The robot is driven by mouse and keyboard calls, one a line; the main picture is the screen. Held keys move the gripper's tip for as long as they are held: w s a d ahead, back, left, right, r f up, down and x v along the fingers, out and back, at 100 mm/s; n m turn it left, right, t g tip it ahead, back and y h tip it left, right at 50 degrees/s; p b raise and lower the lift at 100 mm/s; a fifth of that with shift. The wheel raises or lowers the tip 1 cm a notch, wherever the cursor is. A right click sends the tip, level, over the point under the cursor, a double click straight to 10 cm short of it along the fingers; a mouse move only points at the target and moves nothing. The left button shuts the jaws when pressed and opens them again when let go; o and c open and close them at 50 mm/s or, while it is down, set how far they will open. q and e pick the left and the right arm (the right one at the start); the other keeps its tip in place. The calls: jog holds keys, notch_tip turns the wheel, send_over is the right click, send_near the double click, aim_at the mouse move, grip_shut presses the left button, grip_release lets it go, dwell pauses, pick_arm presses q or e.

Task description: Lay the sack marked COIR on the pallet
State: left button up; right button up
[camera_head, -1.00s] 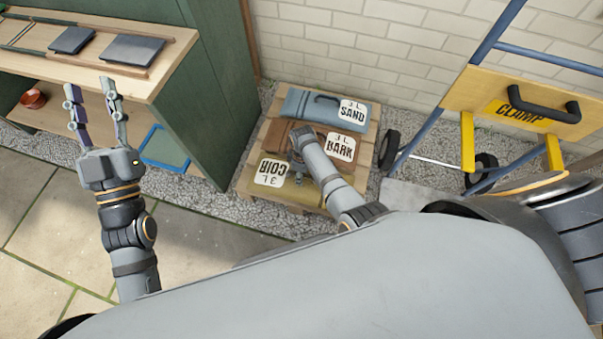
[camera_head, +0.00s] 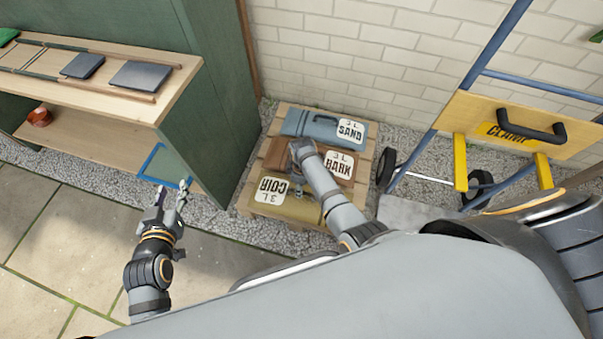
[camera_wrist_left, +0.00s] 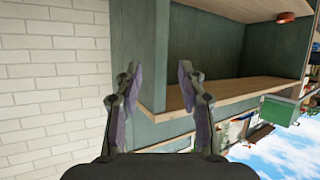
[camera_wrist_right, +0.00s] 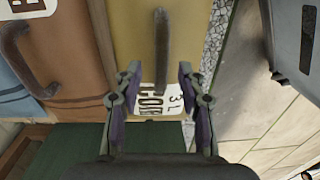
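The olive COIR sack (camera_head: 300,209) lies flat on the near part of the wooden pallet (camera_head: 365,165), its white label facing up. In the right wrist view the COIR sack (camera_wrist_right: 190,30) shows its dark handle running between and ahead of my right gripper's (camera_wrist_right: 158,76) fingers. That gripper is open; the fingers stand apart, with no grip on the handle visible. In the head view my right arm covers part of the sack and hides the fingers. My left gripper (camera_head: 171,190) is open and empty near the cabinet's lower corner; it also shows in the left wrist view (camera_wrist_left: 158,72).
The brown BARK sack (camera_head: 277,154) and blue SAND sack (camera_head: 309,124) lie behind COIR on the same pallet. A green cabinet (camera_head: 215,90) with a wooden shelf stands left. A blue and yellow trolley (camera_head: 470,115) stands right. A brick wall is behind.

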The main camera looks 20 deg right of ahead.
notch_tip(320, 180, up, 2)
jog(key=shift+r+p, duration=0.1)
jog(key=shift+p, duration=0.4)
notch_tip(320, 180, up, 2)
jog(key=shift+w+r+p, duration=0.1)
jog(key=shift+r+p, duration=0.1)
jog(key=shift+p, duration=0.5)
pick_arm(q)
jog(key=s+f+g+p, duration=0.1)
jog(key=s+f+g, duration=0.8)
jog(key=s, duration=0.4)
jog(key=shift+s+d+f, duration=0.25)
jog(key=shift+s+f, duration=0.1)
jog(key=shift+f, duration=0.2)
pick_arm(e)
notch_tip(320, 180, up, 3)
jog(key=shift+d+r, duration=0.1)
